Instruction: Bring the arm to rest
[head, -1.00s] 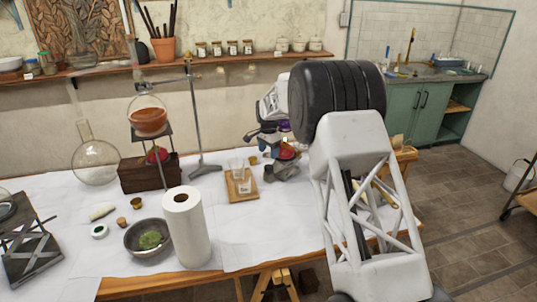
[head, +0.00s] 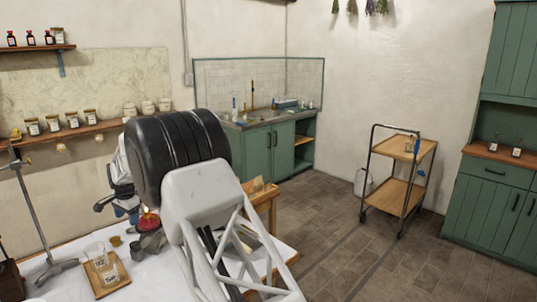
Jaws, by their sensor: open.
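My gripper (head: 112,204) shows at the left of my arm in the head view, dark-fingered and partly hidden behind the large black joint. It is open, and I see nothing held between its fingers. It is over the right part of the white-covered table (head: 60,283). Just right of and below it are a red item (head: 149,222) with a small flame-like bright spot and a grey object (head: 149,244). I cannot tell whether the fingers touch anything. My forearm covers part of the table's right end.
A shelf of jars (head: 72,121) runs above. A wooden trolley (head: 405,172) stands right, with open floor (head: 345,235) before it. Green cabinets (head: 490,207) line the right wall.

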